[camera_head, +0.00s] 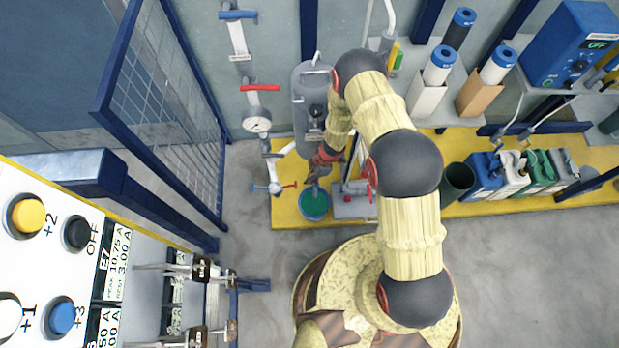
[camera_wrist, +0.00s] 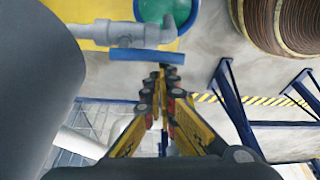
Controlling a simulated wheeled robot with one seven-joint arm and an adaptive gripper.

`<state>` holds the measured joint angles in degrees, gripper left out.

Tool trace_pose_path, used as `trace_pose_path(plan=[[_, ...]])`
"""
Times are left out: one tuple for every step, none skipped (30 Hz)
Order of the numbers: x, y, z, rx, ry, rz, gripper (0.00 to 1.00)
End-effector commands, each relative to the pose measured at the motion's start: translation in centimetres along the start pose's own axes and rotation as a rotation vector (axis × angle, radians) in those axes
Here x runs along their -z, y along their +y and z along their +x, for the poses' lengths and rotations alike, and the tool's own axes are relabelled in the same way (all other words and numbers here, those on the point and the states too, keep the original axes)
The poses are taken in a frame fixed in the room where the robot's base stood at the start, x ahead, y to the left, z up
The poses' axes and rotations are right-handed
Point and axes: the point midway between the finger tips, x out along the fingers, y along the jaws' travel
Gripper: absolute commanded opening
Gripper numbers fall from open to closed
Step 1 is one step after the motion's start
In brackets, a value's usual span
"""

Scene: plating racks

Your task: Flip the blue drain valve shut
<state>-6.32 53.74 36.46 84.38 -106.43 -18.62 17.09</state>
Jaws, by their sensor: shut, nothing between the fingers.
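The blue drain valve handle (camera_wrist: 147,56) is a flat blue bar in the wrist view. It looks roughly parallel to the grey drain pipe (camera_wrist: 110,32) beside it. My gripper (camera_wrist: 165,70) is shut and empty, with its fingertips close to the right part of the bar; I cannot tell if they touch. In the head view my gripper (camera_head: 315,178) is low beside the grey tank (camera_head: 312,88), above a bucket (camera_head: 314,216) with green inside. The arm and gripper mostly hide the drain valve there.
A pipe on the left carries a red lever (camera_head: 260,88), a gauge (camera_head: 257,122) and a small blue-and-red-handled valve (camera_head: 273,187). Several jugs (camera_head: 513,173) stand right on the yellow platform (camera_head: 290,215). A blue mesh gate (camera_head: 165,100) stands left.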

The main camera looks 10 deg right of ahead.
Motion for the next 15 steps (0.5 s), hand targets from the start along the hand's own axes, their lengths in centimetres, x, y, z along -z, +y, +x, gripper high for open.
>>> trace_pose_path(plan=[[-0.1,-0.1,-0.2,0.006,0.0,-0.012,0.0],[-0.1,-0.2,-0.2,0.01,-0.001,-0.023,0.0],[-0.2,-0.2,-0.3,0.015,-0.001,-0.04,0.0],[-0.2,-0.2,-0.3,0.02,-0.001,-0.054,0.0],[-0.3,-0.3,-0.4,0.025,-0.001,-0.07,0.0],[-0.4,-0.3,-0.4,0.032,-0.001,-0.093,0.0],[-0.5,-0.4,-0.5,0.038,-0.001,-0.112,0.0],[-0.6,-0.4,-0.5,0.045,-0.001,-0.132,0.0],[-0.8,-0.5,-0.6,0.054,-0.001,-0.162,0.0],[-0.9,-0.5,-0.6,0.062,0.0,-0.186,0.0],[-1.0,-0.6,-0.7,0.07,0.0,-0.211,0.0],[-1.2,-0.6,-0.7,0.081,0.0,-0.246,0.0],[-1.3,-0.6,-0.7,0.088,0.0,-0.27,0.0],[-1.5,-0.7,-0.7,0.091,0.0,-0.276,0.0],[-1.6,-0.8,-0.8,0.09,0.0,-0.272,0.0]])
